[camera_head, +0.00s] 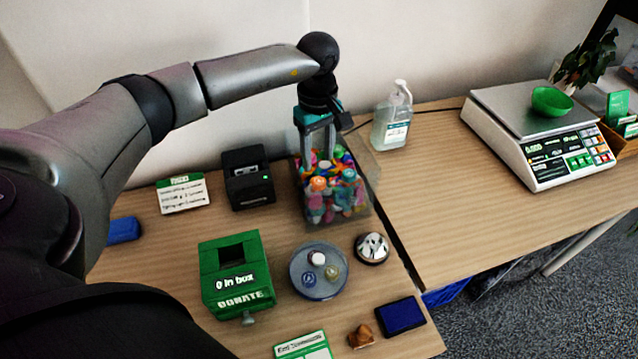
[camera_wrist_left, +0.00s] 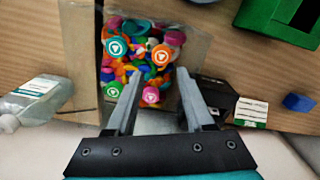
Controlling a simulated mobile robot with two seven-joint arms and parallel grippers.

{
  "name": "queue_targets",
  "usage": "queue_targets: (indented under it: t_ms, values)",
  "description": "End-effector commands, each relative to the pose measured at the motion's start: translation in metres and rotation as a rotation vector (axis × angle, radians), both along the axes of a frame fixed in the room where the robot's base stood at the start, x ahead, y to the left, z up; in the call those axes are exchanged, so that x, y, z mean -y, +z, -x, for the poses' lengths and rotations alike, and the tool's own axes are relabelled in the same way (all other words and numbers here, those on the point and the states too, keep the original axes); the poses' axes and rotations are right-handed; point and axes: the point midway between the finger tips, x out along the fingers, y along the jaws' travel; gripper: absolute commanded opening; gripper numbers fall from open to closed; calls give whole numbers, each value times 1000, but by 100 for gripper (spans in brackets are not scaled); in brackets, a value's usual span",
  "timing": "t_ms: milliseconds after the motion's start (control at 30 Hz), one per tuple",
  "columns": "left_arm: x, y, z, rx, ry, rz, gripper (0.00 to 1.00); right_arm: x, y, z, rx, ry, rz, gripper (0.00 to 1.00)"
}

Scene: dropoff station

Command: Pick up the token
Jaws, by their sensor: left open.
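My left gripper (camera_head: 319,160) is open, pointing down at a clear bin (camera_head: 350,222) of colourful small items. In the left wrist view the two fingers (camera_wrist_left: 160,76) are spread over the contents, with nothing visibly held between them. Round tokens with white triangle marks lie on the pile: a teal one (camera_wrist_left: 117,46), an orange one (camera_wrist_left: 162,54) and a pink one (camera_wrist_left: 151,95). The pink token is nearest the fingers in the picture. Contact with the pile cannot be told. My right gripper is not in view.
A black printer (camera_head: 248,177) stands left of the bin, a sanitizer bottle (camera_head: 392,120) behind right. In front are a green donation box (camera_head: 235,270), a round grey tray (camera_head: 318,288) with small discs, and a bell (camera_head: 371,248). A scale (camera_head: 535,135) stands far right.

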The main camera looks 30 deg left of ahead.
Motion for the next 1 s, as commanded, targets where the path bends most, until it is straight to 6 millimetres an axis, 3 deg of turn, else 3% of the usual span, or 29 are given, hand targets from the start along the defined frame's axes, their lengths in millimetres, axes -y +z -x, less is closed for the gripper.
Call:
queue_targets:
  t_ms: [267, 533, 767, 1000]
  values:
    - [1, -18, 2, -2, 0, -1, 53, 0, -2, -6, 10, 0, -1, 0]
    - [3, -56, 5, -2, 1, 0, 53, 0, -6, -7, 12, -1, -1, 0]
    - [3, -58, 5, 0, 1, -1, 53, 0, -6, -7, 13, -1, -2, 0]
    - [3, -58, 5, 0, 0, -1, 28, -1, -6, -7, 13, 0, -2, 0]
